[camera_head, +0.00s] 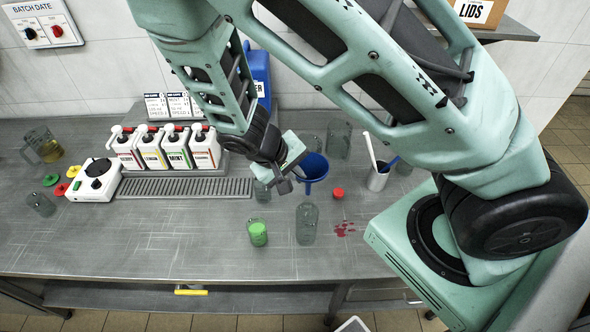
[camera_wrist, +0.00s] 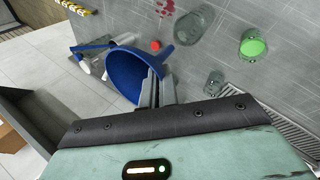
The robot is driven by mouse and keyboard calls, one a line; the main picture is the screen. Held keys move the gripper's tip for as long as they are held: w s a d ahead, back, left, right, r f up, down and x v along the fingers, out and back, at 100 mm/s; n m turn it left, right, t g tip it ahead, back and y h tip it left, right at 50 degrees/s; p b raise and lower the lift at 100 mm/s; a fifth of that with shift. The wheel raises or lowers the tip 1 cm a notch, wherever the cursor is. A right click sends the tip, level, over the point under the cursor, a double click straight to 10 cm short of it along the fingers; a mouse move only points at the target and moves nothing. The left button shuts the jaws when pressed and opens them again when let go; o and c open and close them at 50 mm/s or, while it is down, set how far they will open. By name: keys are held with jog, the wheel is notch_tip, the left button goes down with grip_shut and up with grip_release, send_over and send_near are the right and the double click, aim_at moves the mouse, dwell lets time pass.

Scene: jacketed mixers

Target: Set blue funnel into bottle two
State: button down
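The blue funnel (camera_head: 314,166) is wide side up, raised above the bench; it also shows large in the wrist view (camera_wrist: 128,76). My gripper (camera_head: 296,180) is shut on the funnel's edge, with its fingers (camera_wrist: 157,92) at the rim in the wrist view. A clear open bottle (camera_head: 307,226) stands on the bench below and in front of the funnel; it also shows in the wrist view (camera_wrist: 193,24). I see no number on it, so I cannot tell which is bottle two.
A green-topped container (camera_head: 258,234) stands left of the clear bottle. A red cap (camera_head: 338,193) and a red spill (camera_head: 344,229) lie to its right. A metal cup (camera_head: 378,177) holds utensils. Labelled jugs (camera_head: 165,149) stand behind a drain grate (camera_head: 185,187). The front left bench is clear.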

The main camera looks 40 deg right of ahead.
notch_tip(320, 180, down, 10)
jog(key=b, duration=0.7)
jog(key=shift+r+b, duration=0.25)
jog(key=shift+b, duration=0.1)
jog(key=shift+s+r+p, duration=0.1)
jog(key=shift+s+p, duration=0.05)
jog(key=shift+p, duration=0.15)
dwell(0.8)
jog(key=shift+f, duration=0.3)
dwell(0.5)
jog(key=c, duration=1.2)
grip_release()
jog(key=shift+r, duration=0.15)
